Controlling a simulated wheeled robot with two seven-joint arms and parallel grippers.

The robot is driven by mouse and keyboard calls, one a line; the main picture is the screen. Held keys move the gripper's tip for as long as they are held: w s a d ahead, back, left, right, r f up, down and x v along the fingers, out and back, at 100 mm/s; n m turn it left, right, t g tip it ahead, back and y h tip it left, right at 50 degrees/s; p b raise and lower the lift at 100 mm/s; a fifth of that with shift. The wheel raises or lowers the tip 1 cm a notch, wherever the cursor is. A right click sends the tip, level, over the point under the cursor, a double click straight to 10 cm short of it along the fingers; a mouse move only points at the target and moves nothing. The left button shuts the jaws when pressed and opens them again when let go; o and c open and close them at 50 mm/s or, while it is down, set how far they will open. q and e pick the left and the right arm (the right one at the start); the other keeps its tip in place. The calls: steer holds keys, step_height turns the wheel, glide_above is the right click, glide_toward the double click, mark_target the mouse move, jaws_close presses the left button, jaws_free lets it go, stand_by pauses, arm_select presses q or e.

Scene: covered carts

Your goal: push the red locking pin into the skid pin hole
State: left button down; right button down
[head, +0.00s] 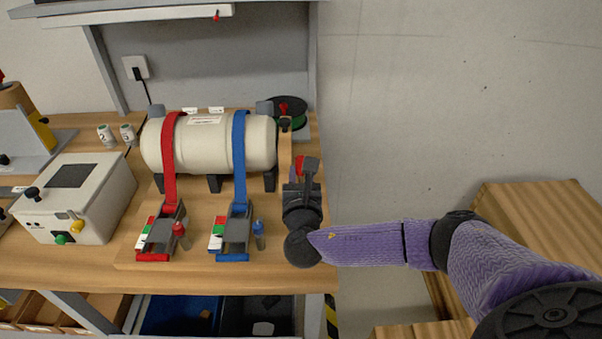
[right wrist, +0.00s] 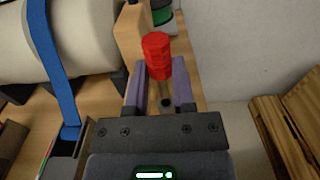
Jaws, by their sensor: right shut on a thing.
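The red locking pin (right wrist: 157,55) has a ribbed red knob and a pale shaft below it. It stands between the fingers of my right gripper (right wrist: 161,85), which is shut on it; its red knob also shows in the head view (head: 299,166). A small dark round spot (right wrist: 166,102), perhaps the skid pin hole, lies on the wood beside the shaft. I cannot tell whether the shaft's tip is in a hole. The cream tank (head: 222,146) rests on the wooden skid (head: 200,255) to the left of the gripper. My left gripper is out of view.
A red strap (head: 168,160) and a blue strap (head: 239,160) cross the tank, with buckles in front. An upright wooden block (right wrist: 130,35) and a green spool (head: 292,112) stand behind the pin. A white box (head: 80,195) stands left. Wooden steps (head: 540,215) are at right.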

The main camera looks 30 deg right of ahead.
stand_by(0.3)
steer(key=shift+f+b, duration=0.75)
steer(key=shift+f, duration=0.65)
steer(key=shift+r, duration=0.1)
steer(key=shift+r+p, duration=1)
steer(key=shift+p, duration=0.2)
